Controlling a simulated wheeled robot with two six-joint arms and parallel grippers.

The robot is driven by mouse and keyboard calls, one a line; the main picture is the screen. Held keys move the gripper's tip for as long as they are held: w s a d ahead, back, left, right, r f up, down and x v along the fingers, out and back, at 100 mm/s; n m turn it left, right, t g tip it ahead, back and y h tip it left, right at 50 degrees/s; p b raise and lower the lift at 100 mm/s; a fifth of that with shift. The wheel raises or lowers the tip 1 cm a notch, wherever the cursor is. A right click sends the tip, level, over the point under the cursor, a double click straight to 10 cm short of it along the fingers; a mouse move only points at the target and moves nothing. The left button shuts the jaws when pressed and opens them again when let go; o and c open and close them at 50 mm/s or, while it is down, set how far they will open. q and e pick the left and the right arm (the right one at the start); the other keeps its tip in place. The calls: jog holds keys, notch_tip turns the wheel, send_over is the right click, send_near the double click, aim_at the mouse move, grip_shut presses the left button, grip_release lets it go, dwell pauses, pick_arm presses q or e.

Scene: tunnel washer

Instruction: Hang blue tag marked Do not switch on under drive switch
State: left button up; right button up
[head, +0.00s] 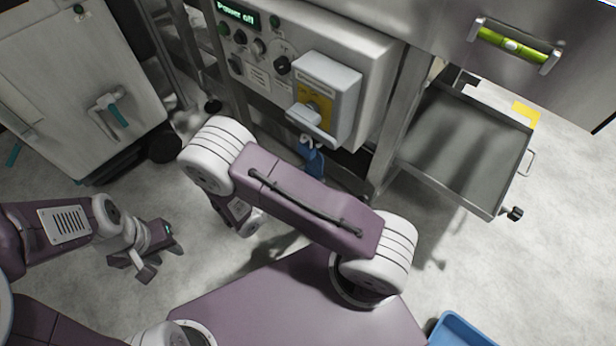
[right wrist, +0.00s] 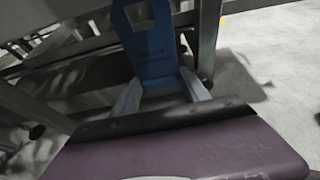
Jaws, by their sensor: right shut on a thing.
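The drive switch (head: 314,104) is a grey box with a yellow plate and a pale bar-like handle, on the front of the control panel. The blue tag (head: 311,158) is just below the switch, partly covered by my right arm. A small pale hook-like piece shows at its top; I cannot tell whether the tag hangs on it. In the right wrist view the tag (right wrist: 152,50) stands upright, with a square opening near its top and blurred dark lettering. My right gripper (right wrist: 162,88) is shut on its lower part. My left gripper (head: 140,262) is open and empty above the floor.
The control panel (head: 258,62) has knobs and a display reading "Power off". A metal tray (head: 465,140) sticks out on the right. A white cabinet (head: 75,85) stands at the left. A blue bin (head: 460,330) is at the bottom right. The floor at right is mostly clear.

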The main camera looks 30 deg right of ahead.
aim_at(313, 166)
jog(key=shift+r+p, duration=1.1)
jog(key=shift+r, duration=0.65)
jog(key=shift+w+d+f+b, duration=0.1)
jog(key=shift+d+f+b, duration=0.15)
jog(key=shift+d+b, duration=0.1)
jog(key=shift+w+d+f+b, duration=0.1)
jog(key=shift+w+d+b, duration=0.25)
jog(key=shift+d, duration=0.5)
jog(key=shift+w+d+f, duration=0.25)
jog(key=shift+d+f, duration=0.3)
jog(key=shift+f, duration=0.05)
jog(key=o, duration=1.4)
